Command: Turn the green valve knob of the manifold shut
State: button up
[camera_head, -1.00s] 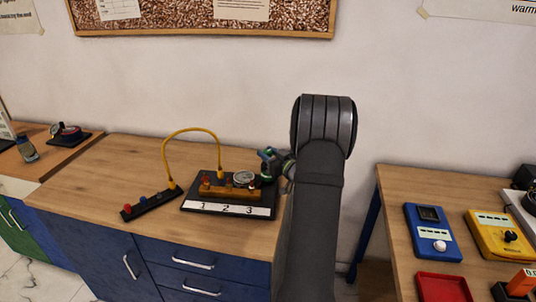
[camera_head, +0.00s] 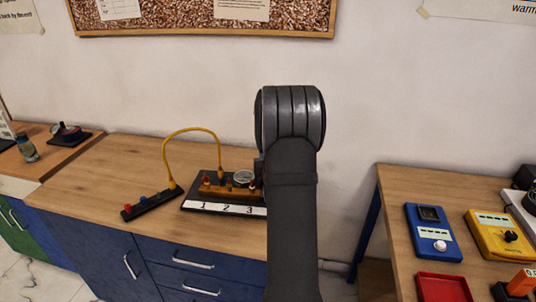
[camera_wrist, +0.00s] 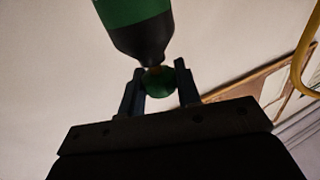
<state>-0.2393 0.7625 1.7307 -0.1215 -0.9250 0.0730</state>
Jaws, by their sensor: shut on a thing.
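The manifold (camera_head: 218,192) is an orange-yellow bar with red-topped parts and a round gauge (camera_head: 243,177), on a black base labelled 1, 2, 3. Its right end is hidden behind my arm in the head view. In the wrist view, a round green knob (camera_wrist: 159,82) sits between the two fingers of my gripper (camera_wrist: 158,88), which is shut on it. My gripper is hidden by my arm in the head view. A green and black tapered body (camera_wrist: 142,35) reaches the knob from above in the wrist view; I cannot tell what it is.
A yellow hose (camera_head: 190,131) arches from the manifold to a black strip (camera_head: 152,203) with red and blue parts at its left. Bare wood counter (camera_head: 110,160) lies left and behind. A separate table with meters (camera_head: 433,232) stands at the right.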

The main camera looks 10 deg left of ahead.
dwell(0.3)
jog(key=o, duration=0.9)
jog(key=shift+o, duration=0.2)
jog(key=v, duration=1.7)
jog(key=shift+s, duration=0.25)
